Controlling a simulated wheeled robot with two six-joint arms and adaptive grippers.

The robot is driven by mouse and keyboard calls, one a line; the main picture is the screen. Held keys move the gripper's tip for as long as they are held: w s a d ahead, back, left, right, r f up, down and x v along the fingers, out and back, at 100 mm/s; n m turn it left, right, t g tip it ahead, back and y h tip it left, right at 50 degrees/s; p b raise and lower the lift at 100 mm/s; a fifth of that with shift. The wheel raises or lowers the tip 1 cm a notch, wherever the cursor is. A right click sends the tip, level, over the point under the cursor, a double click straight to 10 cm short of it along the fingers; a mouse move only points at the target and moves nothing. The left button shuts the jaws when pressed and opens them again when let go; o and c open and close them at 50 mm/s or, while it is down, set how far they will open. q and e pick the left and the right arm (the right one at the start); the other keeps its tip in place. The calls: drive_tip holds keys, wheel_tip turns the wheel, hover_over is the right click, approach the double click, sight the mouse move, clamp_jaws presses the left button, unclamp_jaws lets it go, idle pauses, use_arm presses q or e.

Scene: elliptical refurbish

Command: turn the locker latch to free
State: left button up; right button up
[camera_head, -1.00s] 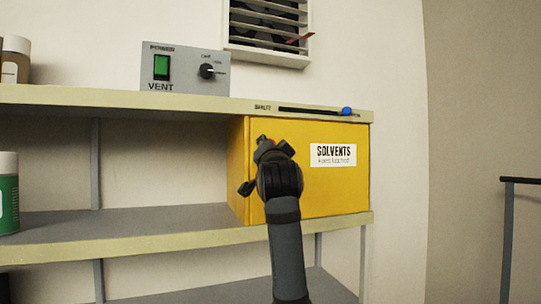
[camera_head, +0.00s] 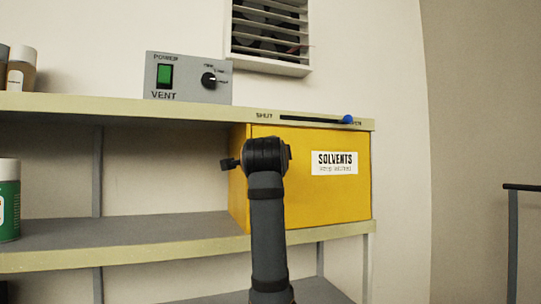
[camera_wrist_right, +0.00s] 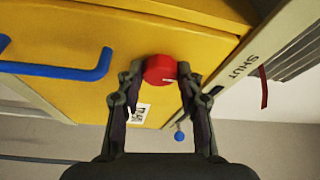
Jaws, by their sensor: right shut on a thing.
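The yellow solvents locker (camera_head: 345,202) sits on the middle shelf and its door is closed. The red latch knob (camera_wrist_right: 160,70) is on its front in the right wrist view. My right gripper (camera_wrist_right: 160,77) is shut on this knob, one finger on each side. In the head view my right arm and wrist (camera_head: 267,156) stand in front of the locker's left part and hide the knob and the fingertips. A blue handle (camera_wrist_right: 60,70) on the locker front is left of the gripper in the right wrist view. My left gripper is out of view.
A blue slider knob (camera_head: 348,119) stands at the right end of its slot on the shelf edge above the locker. A grey vent box (camera_head: 188,77) with a green switch is on the top shelf. A green container (camera_head: 9,200) stands at the far left.

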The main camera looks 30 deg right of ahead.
idle(0.4)
drive_tip(key=o, duration=1.2)
drive_tip(key=v, duration=1.2)
drive_tip(key=shift+d, duration=0.1)
